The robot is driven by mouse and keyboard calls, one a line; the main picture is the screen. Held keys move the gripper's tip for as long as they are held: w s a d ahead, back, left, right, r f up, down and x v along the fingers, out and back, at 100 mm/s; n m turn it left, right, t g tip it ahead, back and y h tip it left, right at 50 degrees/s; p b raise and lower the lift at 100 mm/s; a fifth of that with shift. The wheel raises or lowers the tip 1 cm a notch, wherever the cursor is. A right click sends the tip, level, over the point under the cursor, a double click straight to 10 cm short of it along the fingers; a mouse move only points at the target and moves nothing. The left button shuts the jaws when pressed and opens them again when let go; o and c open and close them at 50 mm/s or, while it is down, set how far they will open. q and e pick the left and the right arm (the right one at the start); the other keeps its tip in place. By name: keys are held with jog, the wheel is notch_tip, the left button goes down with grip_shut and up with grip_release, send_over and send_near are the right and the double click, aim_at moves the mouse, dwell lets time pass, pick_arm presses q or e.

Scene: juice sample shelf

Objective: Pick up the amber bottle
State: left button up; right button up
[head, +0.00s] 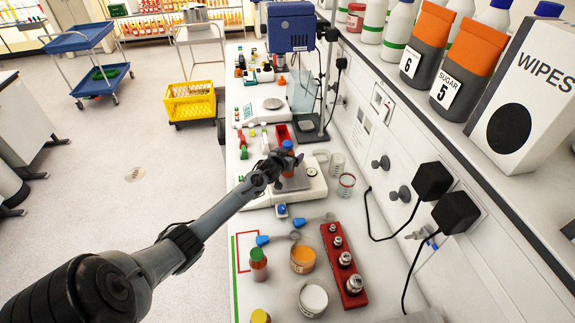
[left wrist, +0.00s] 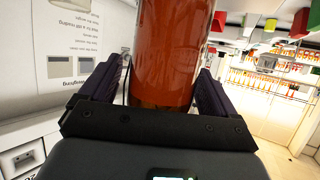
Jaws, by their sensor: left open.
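The amber bottle (head: 289,158) has a blue cap and stands at the white balance (head: 308,190) on the bench, partly hidden by my gripper in the head view. In the left wrist view the bottle's red-amber body (left wrist: 170,50) rises between the two fingers. My left gripper (head: 277,164) is at the bottle, with its open fingers on either side of it. A small gap shows beside the bottle at the left finger in the wrist view (left wrist: 168,85). The bottle's base is hidden. My right gripper is not in view.
Glass beakers (head: 346,185) stand just right of the balance. A red weight block (head: 344,266), an orange-filled jar (head: 303,259), a white-filled jar (head: 313,298) and a green-capped bottle (head: 258,264) stand nearer. A stand with a blue-topped device (head: 291,27) is behind.

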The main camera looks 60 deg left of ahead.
pick_arm(q)
jog(key=c, duration=1.1)
jog(key=shift+c, duration=0.7)
jog(key=shift+r, duration=0.2)
